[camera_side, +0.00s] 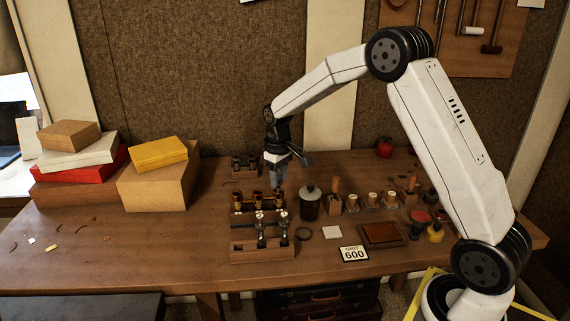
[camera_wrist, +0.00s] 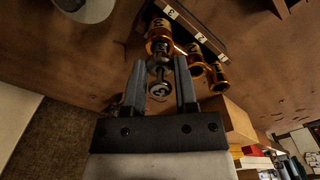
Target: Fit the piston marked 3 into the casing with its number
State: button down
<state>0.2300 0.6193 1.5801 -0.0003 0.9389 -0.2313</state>
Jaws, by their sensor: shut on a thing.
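My gripper (camera_wrist: 160,65) is shut on a silver piston (camera_wrist: 158,88), held upright between its two fingers; its number cannot be read. In the side view my gripper (camera_side: 277,182) is over the right end of the casing row. Three brass casings stand in a wooden block with number labels. The casing by the label that looks like 3 (camera_wrist: 158,36) is directly below the piston. How far the piston's lower end is in that casing is hidden. The middle casing (camera_side: 257,200) and left casing (camera_side: 238,204) also show in the side view.
A front wooden rack (camera_side: 263,253) holds two more silver pistons (camera_side: 261,228). A dark jar (camera_side: 310,205) stands just right of the casings. Small blocks and pots fill the right side. Stacked boxes (camera_side: 157,183) stand at the left; the table's front left is mostly clear.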

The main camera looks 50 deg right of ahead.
jog(key=shift+f, duration=0.1)
dwell(0.3)
grip_release()
dwell(0.4)
jog(key=shift+r, duration=3.5)
jog(key=s+a+f+t, duration=0.1)
jog(key=s+a+f, duration=0.1)
jog(key=s, duration=0.5)
jog(key=s+a+f, duration=0.3)
jog(key=s+a, duration=0.2)
jog(key=s, duration=0.2)
jog(key=s+a+f+t, duration=0.1)
jog(key=s+a+f, duration=0.2)
jog(key=s, duration=0.3)
jog(key=shift+s+a+t, duration=0.3)
jog(key=shift+s+a, duration=0.1)
jog(key=shift+a, duration=0.35)
